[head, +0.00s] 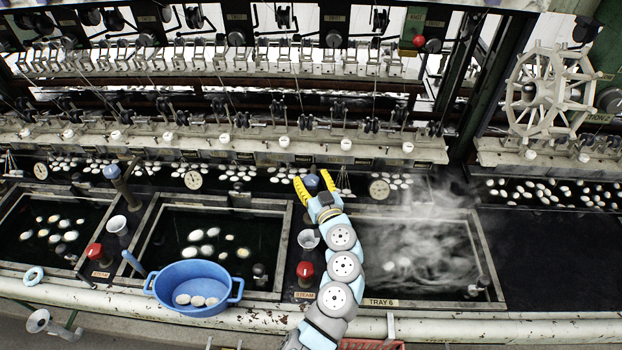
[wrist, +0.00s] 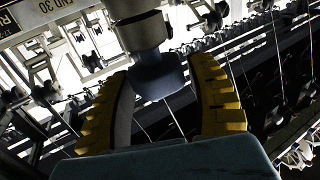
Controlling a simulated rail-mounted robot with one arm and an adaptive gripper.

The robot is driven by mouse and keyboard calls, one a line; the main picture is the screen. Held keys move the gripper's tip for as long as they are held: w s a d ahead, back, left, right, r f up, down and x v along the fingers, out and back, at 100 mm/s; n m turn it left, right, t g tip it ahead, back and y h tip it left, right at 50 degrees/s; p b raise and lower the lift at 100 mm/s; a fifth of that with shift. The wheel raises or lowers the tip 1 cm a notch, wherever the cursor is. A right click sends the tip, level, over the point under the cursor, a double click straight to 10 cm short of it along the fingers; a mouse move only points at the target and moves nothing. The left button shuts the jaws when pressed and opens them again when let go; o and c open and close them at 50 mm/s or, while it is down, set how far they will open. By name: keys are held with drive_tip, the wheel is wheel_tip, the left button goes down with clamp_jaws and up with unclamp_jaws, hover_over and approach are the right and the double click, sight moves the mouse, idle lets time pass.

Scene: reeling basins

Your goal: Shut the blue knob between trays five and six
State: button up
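The blue knob (head: 312,183) stands behind the trays, near the gap between the middle tray (head: 150,235) and the steaming tray (head: 491,262) labelled TRAY 6. My gripper (head: 315,181) has its yellow fingers spread on either side of this knob. In the wrist view the dark blue knob (wrist: 158,75) sits on a metal stem between the two fingers of my gripper (wrist: 160,80). The fingers look open around it with little room at the sides; I cannot tell whether either touches it. The knob's front is partly hidden by my gripper in the head view.
A red steam knob (head: 305,270) and a pale funnel-like cup (head: 308,239) stand left of my arm. A blue basin (head: 194,287) with cocoons sits on the front edge. Another blue knob (head: 111,171) stands further left. Machinery (head: 250,150) runs close behind; steam blurs tray 6.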

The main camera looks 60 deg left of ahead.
drive_tip(key=c, duration=0.7)
drive_tip(key=shift+m+t, duration=0.3)
drive_tip(key=shift+t, duration=0.2)
drive_tip(key=m+t, duration=0.1)
drive_tip(key=t, duration=0.1)
drive_tip(key=shift+s+m+t+h, duration=0.15)
drive_tip(key=shift+m+t+h, duration=0.15)
drive_tip(key=shift+m+h, duration=0.1)
drive_tip(key=shift+r+m+t+h, duration=0.1)
drive_tip(key=shift+m+t+h, duration=0.2)
drive_tip(key=shift+m+t, duration=0.45)
drive_tip(key=m+t+h+p, duration=0.1)
drive_tip(key=t, duration=0.1)
drive_tip(key=m+t+p, duration=0.1)
drive_tip(key=p, duration=0.1)
drive_tip(key=shift+r+t+h+p, duration=0.15)
drive_tip(key=shift+t+h+p, duration=0.15)
drive_tip(key=shift+t+h, duration=0.1)
drive_tip(key=m+t+h+p, duration=0.1)
drive_tip(key=m+t+p, duration=0.1)
drive_tip(key=p, duration=0.1)
drive_tip(key=shift+h, duration=0.4)
drive_tip(key=shift+w+f+t+p, duration=0.2)
drive_tip(key=shift+f+t+p, duration=0.05)
drive_tip(key=shift+p, duration=0.15)
